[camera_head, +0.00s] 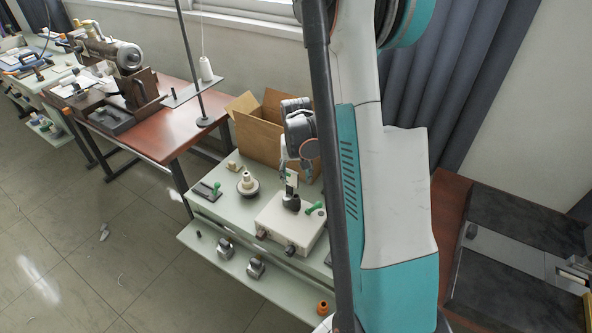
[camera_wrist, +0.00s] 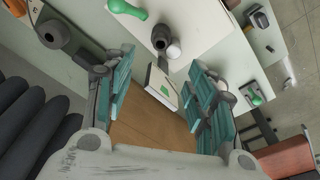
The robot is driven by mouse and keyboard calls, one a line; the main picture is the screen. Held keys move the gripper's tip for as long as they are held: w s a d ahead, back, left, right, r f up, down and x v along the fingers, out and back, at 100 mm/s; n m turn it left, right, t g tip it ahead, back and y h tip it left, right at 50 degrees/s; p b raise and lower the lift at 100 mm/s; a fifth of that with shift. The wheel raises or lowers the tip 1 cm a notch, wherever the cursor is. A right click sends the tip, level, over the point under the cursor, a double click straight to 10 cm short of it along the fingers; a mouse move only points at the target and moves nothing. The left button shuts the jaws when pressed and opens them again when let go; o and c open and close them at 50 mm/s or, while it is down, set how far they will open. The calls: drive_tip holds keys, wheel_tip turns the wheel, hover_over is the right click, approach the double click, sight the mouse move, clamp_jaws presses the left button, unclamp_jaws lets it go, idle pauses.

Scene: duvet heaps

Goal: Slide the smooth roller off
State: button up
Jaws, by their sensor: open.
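I cannot tell for sure which thing is the smooth roller. A pale spool-shaped piece (camera_head: 247,181) stands upright on a dark round base on the green-grey bench, left of my gripper (camera_head: 296,168). My gripper is open above the bench. In the wrist view its teal-padded fingers (camera_wrist: 162,68) are spread wide. A small white block with a green mark (camera_wrist: 163,88) shows between them, apart from both pads. Beyond it is a dark cylindrical piece (camera_wrist: 160,38) with a white rounded part beside it. The dark piece also shows on the white box in the head view (camera_head: 291,203).
A white control box (camera_head: 284,226) sits below my gripper. An open cardboard box (camera_head: 258,132) stands behind. Metal blocks (camera_head: 255,268) and an orange spool (camera_head: 323,308) are on the lower shelf.

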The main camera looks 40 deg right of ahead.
sight(296, 195)
drive_tip(key=f+b, duration=0.1)
drive_tip(key=f, duration=0.3)
drive_tip(key=w+f+b, duration=0.1)
drive_tip(key=f, duration=0.3)
drive_tip(key=f+b, duration=0.2)
drive_tip(key=f, duration=0.2)
drive_tip(key=shift+w+d+f, duration=0.15)
drive_tip(key=shift+d+f, duration=0.15)
drive_tip(key=shift+d, duration=0.1)
drive_tip(key=c, duration=1.1)
